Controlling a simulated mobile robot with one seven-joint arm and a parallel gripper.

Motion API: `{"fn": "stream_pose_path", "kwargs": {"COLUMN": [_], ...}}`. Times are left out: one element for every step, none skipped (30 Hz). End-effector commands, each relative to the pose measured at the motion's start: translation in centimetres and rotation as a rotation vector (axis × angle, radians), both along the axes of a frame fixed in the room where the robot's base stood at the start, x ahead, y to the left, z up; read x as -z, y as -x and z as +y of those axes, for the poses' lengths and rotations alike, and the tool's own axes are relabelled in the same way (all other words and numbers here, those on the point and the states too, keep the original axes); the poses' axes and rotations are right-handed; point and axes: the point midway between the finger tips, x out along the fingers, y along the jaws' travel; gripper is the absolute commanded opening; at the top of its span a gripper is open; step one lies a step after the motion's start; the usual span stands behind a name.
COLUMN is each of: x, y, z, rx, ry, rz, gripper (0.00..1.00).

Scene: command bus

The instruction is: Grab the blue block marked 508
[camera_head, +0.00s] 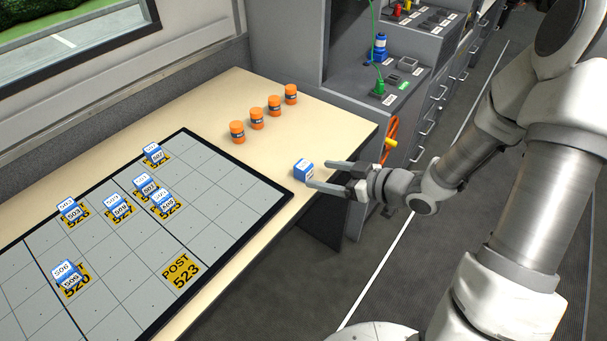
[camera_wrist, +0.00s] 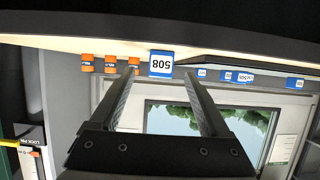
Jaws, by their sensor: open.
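The blue block marked 508 (camera_head: 303,169) stands alone on the beige table near its right edge, just right of the grey grid board. My gripper (camera_head: 319,174) is open and empty, reaching in from the right with its fingertips just short of the block. In the wrist view, which is upside down, the block (camera_wrist: 161,64) shows its white 508 label in line with the gap between the fingertips (camera_wrist: 159,73). Whether a fingertip touches the block cannot be told.
Several orange-lidded jars (camera_head: 256,118) stand in a row behind the block. The grid board (camera_head: 216,200) holds other numbered blue blocks (camera_head: 66,273) and yellow POST marks (camera_head: 181,270). A grey cabinet (camera_head: 385,85) stands beyond the table's far right end.

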Motion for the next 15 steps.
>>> {"fn": "stream_pose_path", "kwargs": {"x": [0.4, 0.4, 0.5, 0.5, 0.6, 0.6, 0.7, 0.8, 1.0, 1.2, 1.3, 1.5, 1.6, 1.7, 1.9], "y": [-0.3, -0.5, -0.6, -0.7, -0.8, -0.9, -1.0, -1.2, -1.5, -1.7, -2.0, -2.3, -2.6, -2.9, -3.1], "z": [0.5, 0.7, 0.9, 1.0, 1.1, 1.2, 1.5, 1.7, 2.2, 2.6, 3.0, 3.5, 3.9, 4.2, 4.5], "rx": [-0.002, -0.001, -0.001, -0.001, -0.001, -0.001, -0.001, -0.001, -0.004, -0.004, -0.003, -0.004, -0.003, -0.002, -0.003], "ry": [-0.001, 0.000, 0.000, 0.000, 0.000, 0.000, 0.000, 0.000, 0.000, 0.000, 0.000, 0.000, 0.000, 0.000, -0.001], "rz": [-0.001, -0.001, 0.000, 0.000, 0.000, 0.000, 0.000, 0.000, -0.001, -0.001, -0.001, 0.000, 0.000, 0.001, 0.000], "gripper": [0.80, 0.80, 0.80, 0.80, 0.80, 0.80, 0.80, 0.80, 0.80, 0.80, 0.80, 0.80, 0.80, 0.80, 0.80]}}
